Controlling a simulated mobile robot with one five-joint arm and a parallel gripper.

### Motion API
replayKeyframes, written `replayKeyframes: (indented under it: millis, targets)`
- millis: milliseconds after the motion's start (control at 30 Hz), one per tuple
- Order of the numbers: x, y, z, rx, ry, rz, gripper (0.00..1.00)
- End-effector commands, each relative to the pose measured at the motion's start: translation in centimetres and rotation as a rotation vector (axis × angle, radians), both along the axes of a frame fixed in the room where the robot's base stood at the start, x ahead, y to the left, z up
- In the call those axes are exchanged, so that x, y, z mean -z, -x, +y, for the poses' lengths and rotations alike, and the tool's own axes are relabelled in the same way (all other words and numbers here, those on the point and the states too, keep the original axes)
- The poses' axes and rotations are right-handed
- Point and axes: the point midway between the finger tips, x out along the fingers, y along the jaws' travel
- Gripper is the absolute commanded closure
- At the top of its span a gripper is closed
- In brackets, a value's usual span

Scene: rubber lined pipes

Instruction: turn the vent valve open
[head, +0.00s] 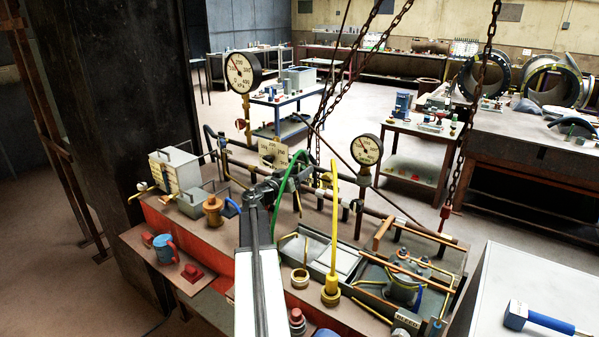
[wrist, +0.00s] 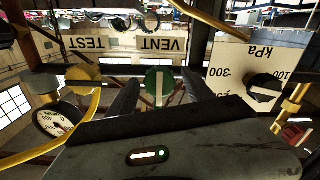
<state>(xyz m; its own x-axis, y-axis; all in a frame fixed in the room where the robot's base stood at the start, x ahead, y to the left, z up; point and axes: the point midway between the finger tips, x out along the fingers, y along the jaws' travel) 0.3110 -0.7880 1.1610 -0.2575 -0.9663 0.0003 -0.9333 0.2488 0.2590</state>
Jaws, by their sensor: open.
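In the wrist view a round green knob (wrist: 158,86) with a pale upright bar sits below an upside-down VENT label (wrist: 163,44). I take it for the vent valve. My gripper (wrist: 160,80) is open, with one dark finger on each side of the green knob. I cannot tell whether either finger touches it. A yellow knob (wrist: 83,76) sits left of it, below the upside-down TEST label (wrist: 87,43). In the head view my arm reaches over the red bench (head: 205,232) towards the pipes; the gripper tips and green knob cannot be made out there.
A kPa gauge plate with a black knob (wrist: 263,88) is close on the right in the wrist view, and a yellow hose (wrist: 92,115) curves at left. In the head view dial gauges (head: 242,72) (head: 367,150), chains (head: 468,110) and a yellow rod (head: 333,225) stand around the arm.

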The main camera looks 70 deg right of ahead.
Motion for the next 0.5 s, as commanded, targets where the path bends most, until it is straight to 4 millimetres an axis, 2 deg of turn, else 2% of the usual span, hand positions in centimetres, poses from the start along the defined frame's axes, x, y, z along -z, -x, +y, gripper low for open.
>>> replayKeyframes:
  millis: [67,267,300,500]
  targets:
    - [0.00,0.08,-0.83,-0.001,0.000,0.000,0.40]
    - [0.01,0.14,-0.84,-0.002,-0.001,0.000,0.40]
    - [0.01,0.14,-0.83,-0.002,-0.001,0.000,0.42]
    - [0.01,0.10,-0.81,-0.003,-0.001,0.000,0.98]
